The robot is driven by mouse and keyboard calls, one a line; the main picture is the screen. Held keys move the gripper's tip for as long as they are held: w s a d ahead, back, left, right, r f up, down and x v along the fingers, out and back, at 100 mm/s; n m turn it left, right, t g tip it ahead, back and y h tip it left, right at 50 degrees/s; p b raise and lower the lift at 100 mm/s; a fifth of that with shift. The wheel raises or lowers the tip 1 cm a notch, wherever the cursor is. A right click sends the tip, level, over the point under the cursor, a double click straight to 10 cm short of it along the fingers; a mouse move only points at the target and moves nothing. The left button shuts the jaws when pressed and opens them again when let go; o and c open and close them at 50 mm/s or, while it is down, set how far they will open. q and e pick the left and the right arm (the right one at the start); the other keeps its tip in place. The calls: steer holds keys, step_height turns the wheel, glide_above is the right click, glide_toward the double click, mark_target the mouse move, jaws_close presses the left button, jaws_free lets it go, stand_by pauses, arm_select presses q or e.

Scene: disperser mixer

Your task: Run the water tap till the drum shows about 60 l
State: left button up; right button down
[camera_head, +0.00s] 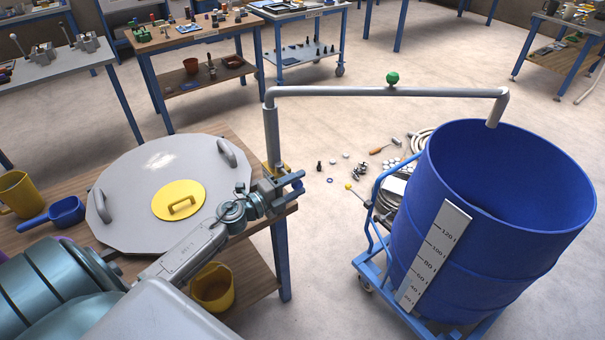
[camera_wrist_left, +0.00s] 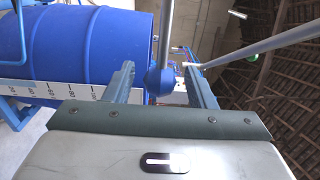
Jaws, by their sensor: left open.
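The blue drum (camera_head: 480,240) stands upright on the right, with a white litre scale (camera_head: 436,252) on its side. The low end of the scale looks bluish around the 40 mark; the exact level is hard to read. The grey water pipe (camera_head: 330,91) carries a green ball (camera_head: 392,78), and its spout (camera_head: 494,112) hangs over the drum; no stream shows. My left gripper (camera_head: 291,183) is open beside the pipe's foot. A blue ball knob (camera_wrist_left: 160,81) sits between its spread fingers (camera_wrist_left: 163,85); contact cannot be told. My right gripper is out of view.
A wooden table with a large grey lid (camera_head: 140,205), a yellow jug (camera_head: 19,194) and a blue scoop (camera_head: 62,212) lies under my left arm. The drum rests on a blue trolley (camera_head: 372,268). Loose small parts lie on the floor behind.

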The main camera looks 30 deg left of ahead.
arm_select(q)
steer(key=shift+x, duration=1.15)
jaws_close()
steer(key=shift+s+a+f+m+g+h+b, duration=0.15)
steer(key=shift+s+f+m+g+h+b, duration=0.2)
steer(key=shift+m+h+b, duration=0.3)
steer(key=s+m+g+h+b, duration=0.1)
steer(key=h+b, duration=0.1)
steer(key=s+a+m+g+h+b, duration=0.1)
steer(key=m+g+h+b, duration=0.1)
steer(key=s+m+g+h+b, duration=0.1)
steer(key=h+b, duration=0.1)
steer(key=b, duration=0.1)
steer(key=shift+s+a+m+g, duration=0.15)
steer(key=shift+a+m+g, duration=0.1)
steer(key=shift+a, duration=0.1)
steer(key=shift+s+a+r+m+g+h+b, duration=0.1)
steer(key=shift+s+a+m+g+h+b, duration=0.15)
steer(key=shift+g+b, duration=0.2)
steer(key=shift+s+a+r+m+g+h+b, duration=0.1)
steer(key=shift+s+m+g+h+b, duration=0.1)
steer(key=shift+m+g+b, duration=0.25)
steer(key=shift+b, duration=0.3)
steer(key=shift+r, duration=0.1)
